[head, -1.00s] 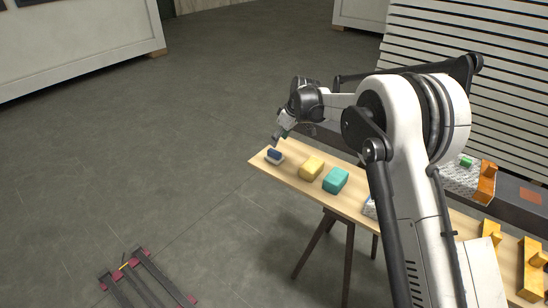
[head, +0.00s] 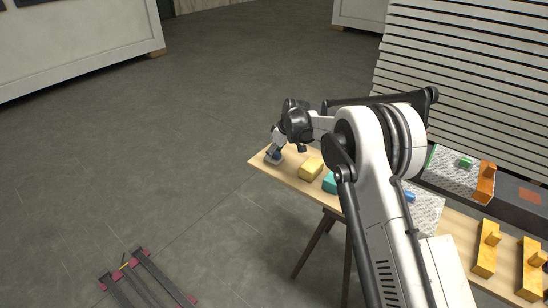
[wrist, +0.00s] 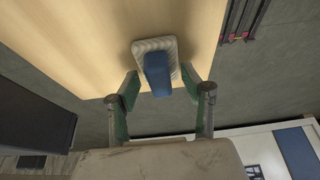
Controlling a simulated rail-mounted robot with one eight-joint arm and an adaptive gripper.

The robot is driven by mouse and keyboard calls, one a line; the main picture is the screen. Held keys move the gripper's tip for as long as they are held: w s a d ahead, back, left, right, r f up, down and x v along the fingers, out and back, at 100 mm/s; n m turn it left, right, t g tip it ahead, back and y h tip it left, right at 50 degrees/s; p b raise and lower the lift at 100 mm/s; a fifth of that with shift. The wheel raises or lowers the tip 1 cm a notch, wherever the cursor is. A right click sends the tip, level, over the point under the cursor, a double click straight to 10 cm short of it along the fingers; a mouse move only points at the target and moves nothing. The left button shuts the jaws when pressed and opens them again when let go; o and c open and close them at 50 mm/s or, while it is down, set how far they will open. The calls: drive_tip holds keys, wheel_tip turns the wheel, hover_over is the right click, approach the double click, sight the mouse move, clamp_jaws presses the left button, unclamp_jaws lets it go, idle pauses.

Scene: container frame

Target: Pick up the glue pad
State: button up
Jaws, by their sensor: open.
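A pale ribbed pad with a blue block-shaped handle, which looks like the glue pad, lies at the far left end of the wooden table in the head view (head: 272,159). It also shows in the wrist view (wrist: 145,47), with its blue handle pointing toward my gripper. My gripper (wrist: 160,84) is open, with one green-lined finger on each side of the blue handle and gaps between. In the head view my gripper (head: 277,146) is right over the pad and partly hides it.
A yellow block (head: 311,168) and a teal block (head: 329,182) sit to the right along the wooden table (head: 290,178). My arm partly covers the teal block. Several yellow-orange tools (head: 487,247) lie farther right. The table's left end borders open floor.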

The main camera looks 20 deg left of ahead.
drive_tip(key=shift+c, duration=0.4)
clamp_jaws()
drive_tip(key=shift+r, duration=0.1)
drive_tip(key=shift+r, duration=0.45)
wheel_tip(320, 180, up, 3)
drive_tip(key=shift+f, duration=0.15)
drive_tip(key=s+a+r, duration=0.4)
drive_tip(key=s+r, duration=0.3)
drive_tip(key=s, duration=0.3)
drive_tip(key=shift+s+a+r, duration=0.15)
drive_tip(key=shift+s+a, duration=0.15)
drive_tip(key=shift+s, duration=0.05)
